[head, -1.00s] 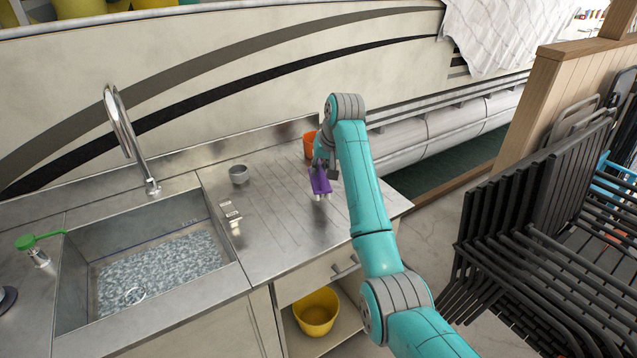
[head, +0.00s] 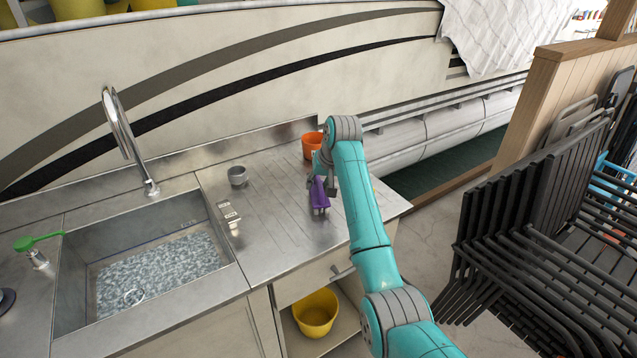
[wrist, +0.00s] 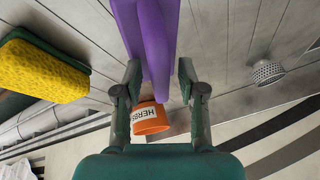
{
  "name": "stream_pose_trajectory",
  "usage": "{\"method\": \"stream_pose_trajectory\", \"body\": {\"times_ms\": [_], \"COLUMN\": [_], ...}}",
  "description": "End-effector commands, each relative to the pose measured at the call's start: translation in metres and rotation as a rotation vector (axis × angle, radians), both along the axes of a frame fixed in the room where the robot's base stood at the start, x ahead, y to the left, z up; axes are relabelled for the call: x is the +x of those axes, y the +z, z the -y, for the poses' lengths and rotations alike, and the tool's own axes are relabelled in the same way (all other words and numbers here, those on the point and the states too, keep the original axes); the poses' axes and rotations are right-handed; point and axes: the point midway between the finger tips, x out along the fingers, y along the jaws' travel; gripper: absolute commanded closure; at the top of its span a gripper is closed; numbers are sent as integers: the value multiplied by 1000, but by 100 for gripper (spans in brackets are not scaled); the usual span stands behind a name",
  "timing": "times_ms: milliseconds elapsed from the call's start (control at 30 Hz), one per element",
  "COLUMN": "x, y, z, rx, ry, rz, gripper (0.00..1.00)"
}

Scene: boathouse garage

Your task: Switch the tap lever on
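The tap lever (head: 40,240) is a green handle on a short metal body at the left side of the sink, pointing right toward the basin. The curved chrome tap (head: 130,140) stands behind the sink. My gripper (head: 322,185) is far to the right of the lever, over the draining counter. In the wrist view my gripper (wrist: 160,78) has its fingers spread on either side of a purple object (wrist: 150,40), with a gap visible at the right finger. The purple object also shows in the head view (head: 320,196), low at the counter. The lever is outside the wrist view.
An orange pot (head: 312,146) stands behind my gripper; its label reads like "HERBS". A grey perforated cup (head: 237,176) and a small metal item (head: 229,215) lie between gripper and sink. A yellow-green sponge (wrist: 40,68) shows in the wrist view. Stacked black chairs (head: 530,200) stand right.

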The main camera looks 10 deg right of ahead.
Motion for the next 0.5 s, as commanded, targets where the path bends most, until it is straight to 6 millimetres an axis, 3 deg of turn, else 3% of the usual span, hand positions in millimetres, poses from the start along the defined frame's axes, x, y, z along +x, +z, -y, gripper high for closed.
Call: {"method": "stream_pose_trajectory", "body": {"times_ms": [267,500], "x": [0,-13], "y": [4,35], "z": [0,5], "rx": [0,0], "ry": [0,-1], "rz": [1,3], "gripper": [60,60]}}
